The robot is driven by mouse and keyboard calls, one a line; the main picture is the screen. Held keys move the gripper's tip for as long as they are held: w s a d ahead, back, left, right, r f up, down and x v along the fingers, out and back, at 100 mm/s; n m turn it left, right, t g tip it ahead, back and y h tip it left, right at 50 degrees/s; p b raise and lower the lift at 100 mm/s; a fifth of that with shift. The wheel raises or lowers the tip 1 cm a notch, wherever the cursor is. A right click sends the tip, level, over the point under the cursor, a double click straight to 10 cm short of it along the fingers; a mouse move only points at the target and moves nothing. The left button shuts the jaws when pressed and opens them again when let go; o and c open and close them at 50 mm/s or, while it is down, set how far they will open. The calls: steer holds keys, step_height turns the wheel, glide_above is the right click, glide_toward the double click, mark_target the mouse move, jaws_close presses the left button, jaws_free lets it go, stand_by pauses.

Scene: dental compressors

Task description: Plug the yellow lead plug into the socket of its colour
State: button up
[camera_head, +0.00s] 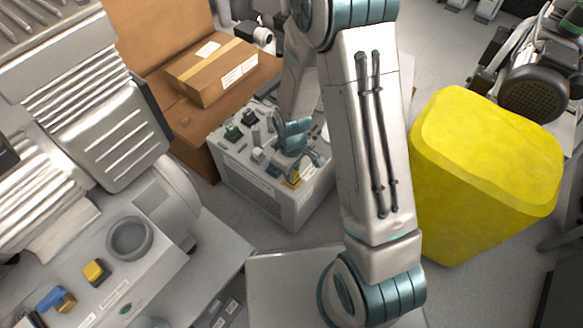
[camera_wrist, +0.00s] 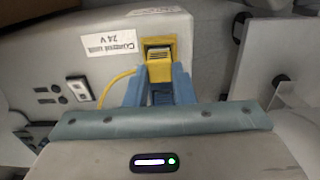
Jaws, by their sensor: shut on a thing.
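In the wrist view, the blue fingers of my gripper (camera_wrist: 158,82) are shut on the yellow lead plug (camera_wrist: 160,72). A thin yellow lead (camera_wrist: 114,80) curves off to its left. The plug is at the yellow socket (camera_wrist: 156,41) on the pale unit (camera_wrist: 60,48), lined up with it and seeming to touch. I cannot tell how deep the plug sits. In the head view, my gripper (camera_head: 292,160) is over the near right part of the control box, by a patch of yellow (camera_head: 293,179); my wrist hides part of it.
The control box (camera_head: 285,208) also carries green (camera_head: 233,132) and dark (camera_head: 249,118) connectors. A cardboard box (camera_head: 212,72) stands behind it. A large yellow bin (camera_head: 485,180) stands to the right. Grey machinery (camera_head: 120,130) fills the left, with a yellow block (camera_head: 95,272) on its panel.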

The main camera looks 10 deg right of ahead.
steer(key=shift+f, duration=0.3)
steer(key=o, duration=1.4)
steer(key=shift+c, duration=0.2)
steer(key=shift+r, duration=0.15)
step_height(320, 180, up, 7)
steer(key=p, duration=0.5)
